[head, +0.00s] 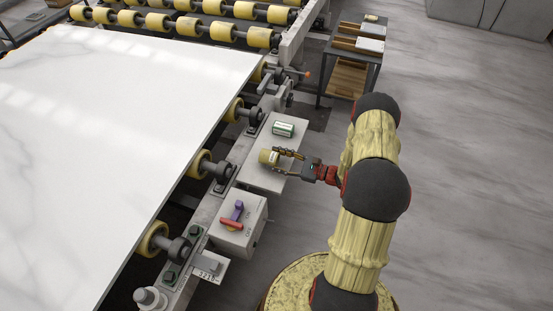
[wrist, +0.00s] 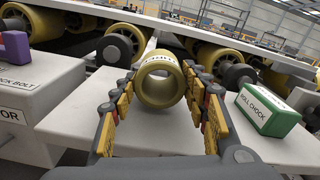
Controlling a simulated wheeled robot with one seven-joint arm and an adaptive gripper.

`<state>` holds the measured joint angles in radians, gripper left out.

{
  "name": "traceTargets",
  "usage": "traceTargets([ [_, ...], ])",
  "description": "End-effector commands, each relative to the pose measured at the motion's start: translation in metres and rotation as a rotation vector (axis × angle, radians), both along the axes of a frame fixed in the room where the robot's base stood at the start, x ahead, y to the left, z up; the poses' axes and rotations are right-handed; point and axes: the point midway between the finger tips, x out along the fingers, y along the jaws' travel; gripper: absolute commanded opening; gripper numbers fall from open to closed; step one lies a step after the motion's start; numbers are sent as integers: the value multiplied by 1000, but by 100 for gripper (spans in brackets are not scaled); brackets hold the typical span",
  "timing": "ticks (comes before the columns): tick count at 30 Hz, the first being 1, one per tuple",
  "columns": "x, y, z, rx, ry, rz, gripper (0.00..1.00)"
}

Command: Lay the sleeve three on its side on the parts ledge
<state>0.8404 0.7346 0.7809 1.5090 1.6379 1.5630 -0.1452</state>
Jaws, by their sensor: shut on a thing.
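The sleeve (head: 268,157) is a short yellow hollow cylinder with a pale label band. In the wrist view the sleeve (wrist: 146,93) shows its open round end towards the camera, so it lies on its side with its axis roughly level. My gripper (head: 277,158) is shut on it, one finger on each side; the fingers also show in the wrist view (wrist: 160,78). The parts ledge (head: 293,118) is a pale grey plate beside the slab frame, and the sleeve is over it. I cannot tell whether the sleeve touches the ledge (wrist: 75,118).
A green and white roll chock (head: 283,129) sits on the ledge, right of the sleeve in the wrist view (wrist: 268,108). A grey switch box (head: 238,222) with red and purple handles stands at the near end. The white slab (head: 120,130) on yellow rollers lies left.

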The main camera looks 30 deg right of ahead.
Motion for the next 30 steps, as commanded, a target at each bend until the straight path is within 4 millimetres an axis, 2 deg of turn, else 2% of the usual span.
traceTargets([
  [24,0,0,-8,0,0,0,18],
  [25,0,0,-8,0,0,0,47],
  [30,0,0,-7,0,0,0,56],
])
